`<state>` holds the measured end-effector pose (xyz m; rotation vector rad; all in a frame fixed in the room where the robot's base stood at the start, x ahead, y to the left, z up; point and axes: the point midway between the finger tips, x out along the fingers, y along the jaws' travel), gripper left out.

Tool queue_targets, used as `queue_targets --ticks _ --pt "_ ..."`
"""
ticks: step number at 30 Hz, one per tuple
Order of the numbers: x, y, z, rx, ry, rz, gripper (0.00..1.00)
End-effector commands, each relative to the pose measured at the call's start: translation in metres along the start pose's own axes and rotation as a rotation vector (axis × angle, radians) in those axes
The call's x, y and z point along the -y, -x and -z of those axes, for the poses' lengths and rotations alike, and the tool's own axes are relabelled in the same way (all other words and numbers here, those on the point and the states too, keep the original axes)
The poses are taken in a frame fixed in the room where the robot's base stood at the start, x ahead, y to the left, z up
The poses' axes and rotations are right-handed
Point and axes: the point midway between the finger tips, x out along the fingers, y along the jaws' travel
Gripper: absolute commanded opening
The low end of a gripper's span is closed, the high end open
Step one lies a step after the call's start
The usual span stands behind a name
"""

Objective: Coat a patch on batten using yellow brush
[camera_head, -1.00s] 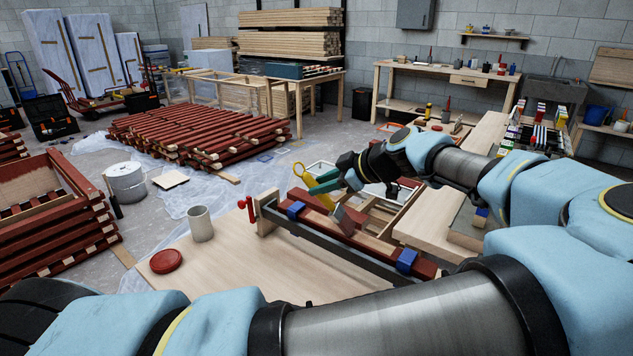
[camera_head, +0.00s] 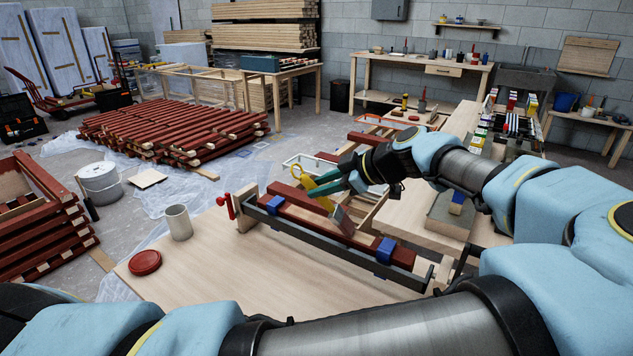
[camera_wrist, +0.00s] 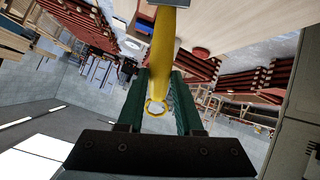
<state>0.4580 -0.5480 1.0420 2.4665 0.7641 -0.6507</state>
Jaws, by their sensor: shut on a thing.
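The batten (camera_head: 312,222) is a long red-brown piece of wood lying across the light workbench, held in a grey clamp frame with blue pads (camera_head: 384,250). My gripper (camera_head: 328,185) has green fingers shut on the yellow brush (camera_head: 314,192). The brush is tilted, its ringed handle end up to the left and its grey head (camera_head: 342,217) down at the batten's middle. I cannot tell whether the bristles touch. In the wrist view the yellow handle (camera_wrist: 162,55) runs between the green fingers (camera_wrist: 158,105); the bristles are out of sight.
A grey cup (camera_head: 178,222) and a red round lid (camera_head: 145,262) stand on the workbench (camera_head: 225,290) left of the clamp. A red handle (camera_head: 226,206) sticks up at the clamp's left end. Red batten stacks (camera_head: 170,130) lie on the floor behind.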

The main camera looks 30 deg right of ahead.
Motion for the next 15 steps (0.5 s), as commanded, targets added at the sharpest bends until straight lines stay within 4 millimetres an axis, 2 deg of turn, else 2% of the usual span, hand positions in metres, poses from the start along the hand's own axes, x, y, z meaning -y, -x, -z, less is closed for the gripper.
queue_targets --ticks 5,15 --pt "0.002 0.014 -0.004 0.001 -0.005 -0.001 0.0" --pt "0.004 0.022 -0.011 0.0 -0.005 0.001 0.0"
